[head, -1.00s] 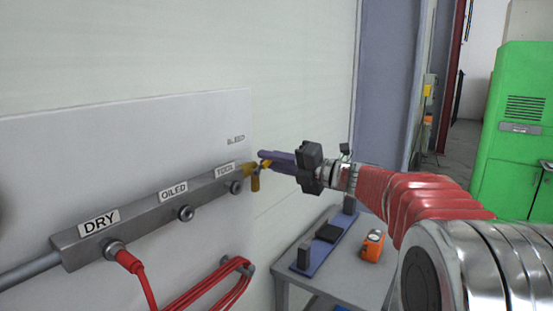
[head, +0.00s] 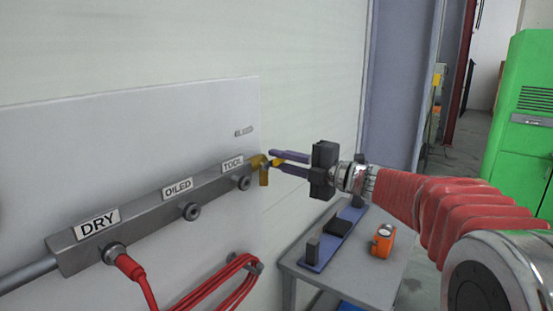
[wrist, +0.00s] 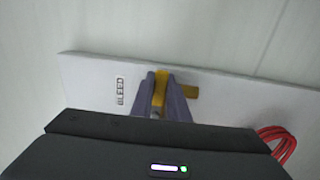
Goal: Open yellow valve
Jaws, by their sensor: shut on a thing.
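The yellow valve (head: 264,177) sits at the right end of the grey manifold bar (head: 150,217), past the TOOL label (head: 232,165). Its yellow handle (head: 278,162) sticks out to the right, and a short stub hangs down. My gripper (head: 278,161) reaches in from the right, with its two purple fingers above and below the handle. In the wrist view, the yellow handle (wrist: 161,90) stands between the fingers, which are shut on it; another yellow-brown part of the valve (wrist: 192,92) shows to the right. The dark gripper body hides the lower part of that view.
A red hose (head: 128,265) is plugged in under the DRY label. Coiled red hose (head: 225,277) hangs on the white panel (head: 60,140). A grey table (head: 360,278) with an orange device (head: 383,241) stands below my arm. A green cabinet (head: 530,150) is at right.

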